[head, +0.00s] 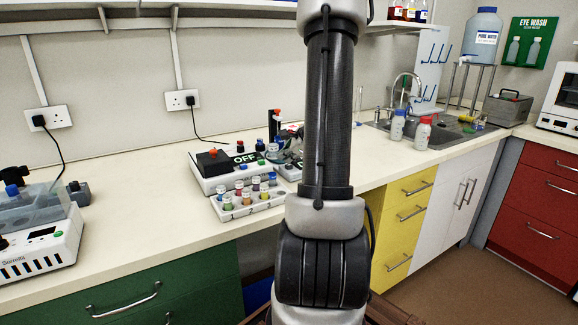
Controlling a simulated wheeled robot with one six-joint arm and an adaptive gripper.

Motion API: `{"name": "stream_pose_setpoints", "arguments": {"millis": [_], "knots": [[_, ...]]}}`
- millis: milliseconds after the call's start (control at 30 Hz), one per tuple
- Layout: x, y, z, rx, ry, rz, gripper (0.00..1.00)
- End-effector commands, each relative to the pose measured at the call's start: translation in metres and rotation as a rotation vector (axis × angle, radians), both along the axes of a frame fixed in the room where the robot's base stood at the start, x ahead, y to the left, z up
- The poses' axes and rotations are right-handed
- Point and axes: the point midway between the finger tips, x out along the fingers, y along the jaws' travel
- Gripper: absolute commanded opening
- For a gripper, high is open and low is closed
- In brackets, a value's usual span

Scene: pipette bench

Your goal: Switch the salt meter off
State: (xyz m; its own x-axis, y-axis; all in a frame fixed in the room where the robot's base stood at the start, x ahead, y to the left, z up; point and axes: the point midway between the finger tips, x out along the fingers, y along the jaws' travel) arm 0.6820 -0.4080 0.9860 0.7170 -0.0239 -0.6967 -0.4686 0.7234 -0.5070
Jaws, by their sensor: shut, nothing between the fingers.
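No label naming a salt meter is readable. A white bench device (210,184) stands mid-counter, with a black top panel, a red knob and a dark display (245,158) reading OFF. A second device (286,171) stands just right of it, partly hidden behind my arm. Its display shows only in part, and I cannot tell what it reads. My arm (328,120) rises through the middle of the head view. I cannot make out my gripper; it is out of frame or hidden behind the arm.
A white numbered rack (228,216) with several coloured vials stands in front of the OFF device. A white machine (45,255) is at the far left. Two bottles (422,134) stand by the sink (452,137). The counter (140,220) between the left machine and the rack is clear.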

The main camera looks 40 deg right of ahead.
Motion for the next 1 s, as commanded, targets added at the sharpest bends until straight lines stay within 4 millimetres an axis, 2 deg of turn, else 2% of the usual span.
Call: {"name": "stream_pose_setpoints", "arguments": {"millis": [700, 1000], "knots": [[0.000, 0.000, -0.007, 0.000, 0.000, 0.000, 0.00], [0.000, 0.000, 0.005, -0.002, -0.001, 0.001, 0.00]]}}
